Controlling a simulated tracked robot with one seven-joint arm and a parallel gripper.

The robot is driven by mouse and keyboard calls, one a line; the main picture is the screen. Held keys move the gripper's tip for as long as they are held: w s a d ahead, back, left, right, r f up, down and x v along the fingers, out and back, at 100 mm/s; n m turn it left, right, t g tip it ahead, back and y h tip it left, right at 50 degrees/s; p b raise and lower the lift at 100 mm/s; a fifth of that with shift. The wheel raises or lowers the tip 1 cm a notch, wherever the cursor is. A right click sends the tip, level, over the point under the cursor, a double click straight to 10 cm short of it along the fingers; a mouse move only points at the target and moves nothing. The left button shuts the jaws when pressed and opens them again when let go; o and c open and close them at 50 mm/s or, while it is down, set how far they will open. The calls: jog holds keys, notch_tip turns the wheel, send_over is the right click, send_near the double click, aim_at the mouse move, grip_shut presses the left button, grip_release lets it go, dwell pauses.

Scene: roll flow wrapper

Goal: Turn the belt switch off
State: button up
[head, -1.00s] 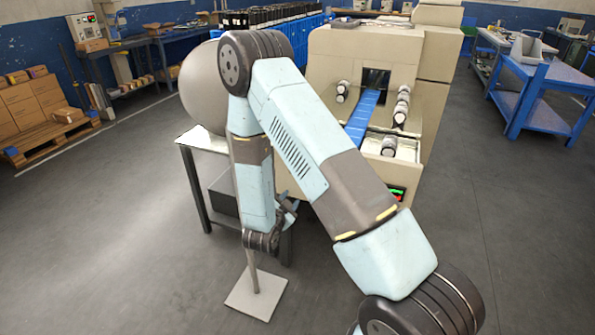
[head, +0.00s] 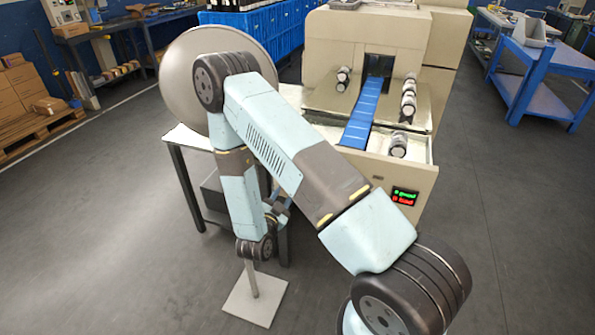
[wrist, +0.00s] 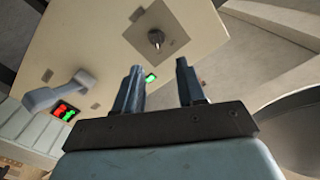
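A small dark rotary knob (wrist: 156,38) sits on a square grey-brown plate on the machine's beige panel in the wrist view; no label is readable, so I cannot confirm it is the belt switch. My gripper (wrist: 158,70) is open and empty, its two dark fingers pointing toward that panel. The knob shows beyond the fingertips, roughly between them and apart from them. A small green light (wrist: 151,78) shows between the fingers. In the head view my gripper (head: 279,203) is mostly hidden behind my arm, and the knob is not seen.
A grey handle (wrist: 60,92) stands out from the panel beside a red and green display (wrist: 66,112). The wrapper (head: 365,40) carries a blue belt (head: 362,115) with rollers alongside. Floor at right is clear.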

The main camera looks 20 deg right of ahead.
jog(key=x, duration=1.3)
jog(key=shift+d, duration=0.45)
jog(key=shift+s, duration=0.1)
jog(key=shift+c, duration=0.4)
grip_shut()
